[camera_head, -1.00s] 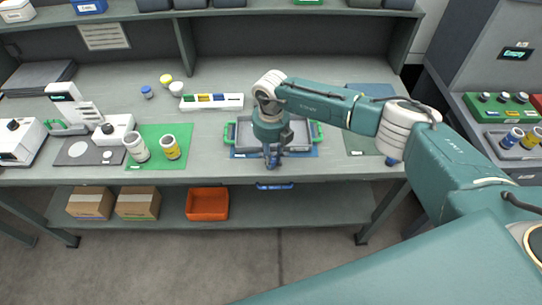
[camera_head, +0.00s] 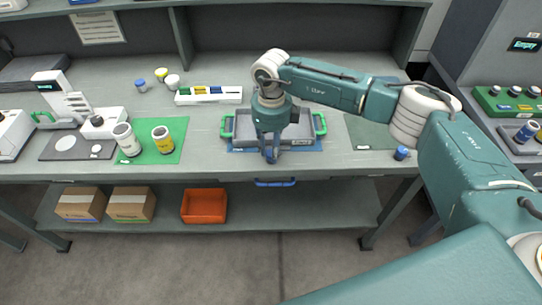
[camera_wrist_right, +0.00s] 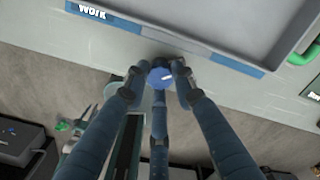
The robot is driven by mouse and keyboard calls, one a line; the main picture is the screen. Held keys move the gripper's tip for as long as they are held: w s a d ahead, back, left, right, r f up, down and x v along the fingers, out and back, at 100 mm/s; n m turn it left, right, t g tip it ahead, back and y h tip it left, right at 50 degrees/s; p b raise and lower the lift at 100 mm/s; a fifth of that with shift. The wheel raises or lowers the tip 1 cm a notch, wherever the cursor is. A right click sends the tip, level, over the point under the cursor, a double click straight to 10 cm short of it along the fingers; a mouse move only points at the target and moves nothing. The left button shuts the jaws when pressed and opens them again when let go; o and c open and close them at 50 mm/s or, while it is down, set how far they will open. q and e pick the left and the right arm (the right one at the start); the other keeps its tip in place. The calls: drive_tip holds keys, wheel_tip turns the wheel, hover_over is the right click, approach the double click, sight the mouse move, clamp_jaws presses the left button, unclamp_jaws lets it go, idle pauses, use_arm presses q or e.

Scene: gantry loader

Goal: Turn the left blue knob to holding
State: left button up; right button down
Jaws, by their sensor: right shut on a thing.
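The left blue knob (camera_wrist_right: 160,77) is a round blue cap with a white pointer mark, at the table's front edge in front of the grey tray. The mark points right and slightly up in the right wrist view. My right gripper (camera_head: 270,157) reaches down over it, and its fingers close around the knob's sides; in the head view the fingers mostly hide the knob. A second blue knob (camera_head: 401,153) stands free at the front edge further right. I cannot read any setting labels around the left knob. My left gripper is out of view.
The grey tray (camera_head: 236,125) with green handles sits on a blue mat marked WORK (camera_wrist_right: 93,13) just behind the gripper. White jars (camera_head: 125,139) stand on a green mat to the left. A blue handle (camera_head: 275,183) hangs below the table edge.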

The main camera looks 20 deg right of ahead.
drive_tip(key=n+b, duration=0.1)
drive_tip(key=n, duration=0.1)
drive_tip(key=n+b, duration=0.1)
drive_tip(key=b, duration=0.1)
drive_tip(key=n+b, duration=0.2)
drive_tip(key=shift+d+f+n, duration=0.15)
drive_tip(key=shift+f+n, duration=0.15)
drive_tip(key=shift+r+n+b, duration=0.1)
drive_tip(key=shift+n+b, duration=1.1)
drive_tip(key=shift+b, duration=0.05)
drive_tip(key=shift+r+n+b, duration=0.15)
drive_tip(key=shift+n+b, duration=0.6)
drive_tip(key=shift+n, duration=0.45)
drive_tip(key=shift+r, duration=0.1)
drive_tip(key=c, duration=1.4)
unclamp_jaws()
drive_tip(key=shift+d, duration=0.1)
